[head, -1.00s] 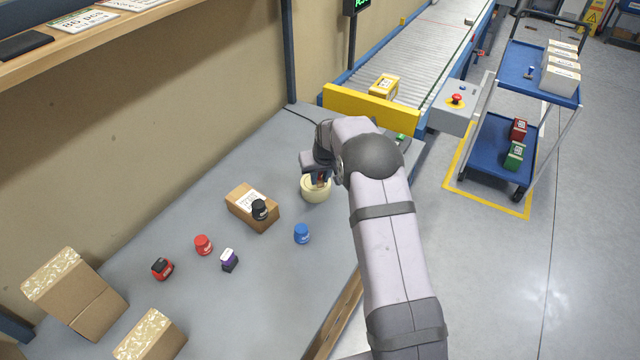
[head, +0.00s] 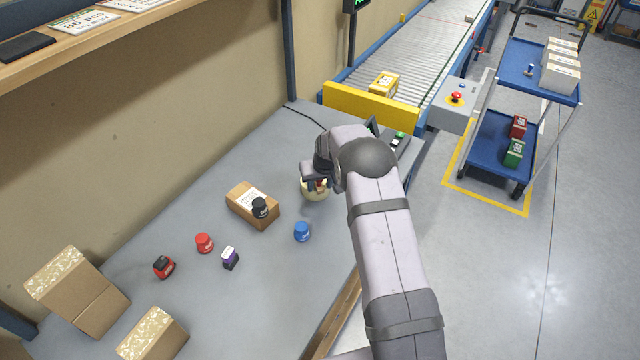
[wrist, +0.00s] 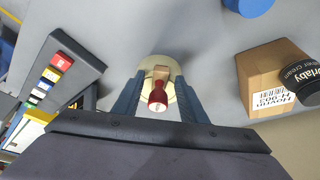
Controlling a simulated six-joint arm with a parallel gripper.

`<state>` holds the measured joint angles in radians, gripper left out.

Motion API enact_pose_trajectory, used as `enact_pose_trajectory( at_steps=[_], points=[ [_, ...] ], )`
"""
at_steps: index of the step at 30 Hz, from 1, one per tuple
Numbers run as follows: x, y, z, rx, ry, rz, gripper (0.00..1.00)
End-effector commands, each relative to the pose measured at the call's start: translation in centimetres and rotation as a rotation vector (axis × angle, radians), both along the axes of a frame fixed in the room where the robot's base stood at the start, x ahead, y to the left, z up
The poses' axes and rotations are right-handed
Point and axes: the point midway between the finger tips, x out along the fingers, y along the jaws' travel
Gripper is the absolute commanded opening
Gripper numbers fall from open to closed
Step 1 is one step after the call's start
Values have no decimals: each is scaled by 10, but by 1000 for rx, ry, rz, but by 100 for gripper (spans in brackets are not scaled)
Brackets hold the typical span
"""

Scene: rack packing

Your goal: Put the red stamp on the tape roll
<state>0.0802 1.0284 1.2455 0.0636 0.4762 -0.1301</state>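The red stamp (wrist: 157,100), with a red handle and a pale wooden part, is at the cream tape roll (wrist: 147,66). It appears to rest on the roll, but I cannot tell whether it sits on the rim or in the hole. The tape roll (head: 315,195) is on the grey table in the head view, with a little red (head: 320,185) showing above it. My gripper (wrist: 160,84) is over the roll, with its blue fingers on either side of the stamp. Gaps show between fingers and stamp, so it looks open. My arm partly hides the roll in the head view.
A cardboard box (head: 240,207) with a black-lidded jar (head: 260,207) on it stands left of the roll. A blue cap-like item (head: 302,231) is close in front.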

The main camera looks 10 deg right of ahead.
Motion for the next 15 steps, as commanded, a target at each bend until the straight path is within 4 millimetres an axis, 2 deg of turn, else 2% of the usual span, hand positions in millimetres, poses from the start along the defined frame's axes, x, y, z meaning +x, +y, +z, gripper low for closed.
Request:
enact_pose_trajectory(
  at_steps=[9,15],
  points=[
    [0,0,6,0,-1,0,38],
    [-7,0,22,0,-4,0,38]
  ],
)
